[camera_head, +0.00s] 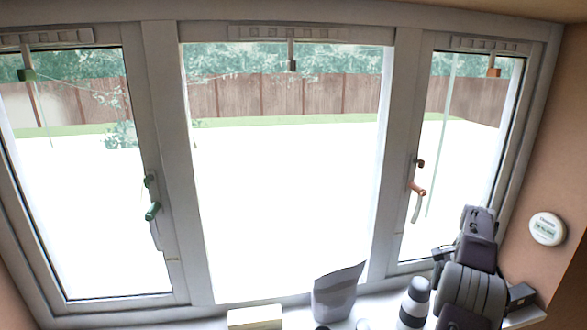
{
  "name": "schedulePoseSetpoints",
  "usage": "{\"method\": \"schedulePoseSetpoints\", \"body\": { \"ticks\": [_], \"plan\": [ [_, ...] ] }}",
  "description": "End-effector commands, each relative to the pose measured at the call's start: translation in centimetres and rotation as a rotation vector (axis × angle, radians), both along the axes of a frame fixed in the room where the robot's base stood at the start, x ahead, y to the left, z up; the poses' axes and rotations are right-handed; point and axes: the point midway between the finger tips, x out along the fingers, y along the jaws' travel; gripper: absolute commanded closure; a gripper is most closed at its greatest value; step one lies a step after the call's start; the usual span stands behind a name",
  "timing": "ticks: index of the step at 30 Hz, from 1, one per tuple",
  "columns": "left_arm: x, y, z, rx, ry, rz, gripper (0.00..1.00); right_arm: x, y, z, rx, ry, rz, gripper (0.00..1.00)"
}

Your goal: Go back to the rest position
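The task names no object. A dark grey jointed arm (470,285), which seems to be my right one, rises at the lower right in front of the window frame. Small black parts stick out on both its sides, but I cannot make out fingertips or whether anything is held. My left gripper and arm are not in the picture.
A three-part white window fills the view, with a green handle (152,210) left and an orange-brown handle (417,189) right. On the sill stand a pale block (255,318), a grey bag (337,292) and a striped container (415,302). A round white device (547,229) hangs on the right wall.

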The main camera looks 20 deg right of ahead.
Motion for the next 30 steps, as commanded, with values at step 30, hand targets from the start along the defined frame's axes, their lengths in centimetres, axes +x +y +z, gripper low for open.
{"method": "schedulePoseSetpoints", "body": {
  "ticks": [30],
  "plan": [
    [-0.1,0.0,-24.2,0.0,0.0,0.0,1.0,3.8,41.6,-25.9,0.018,0.002,1.252,0.02]
  ]
}}
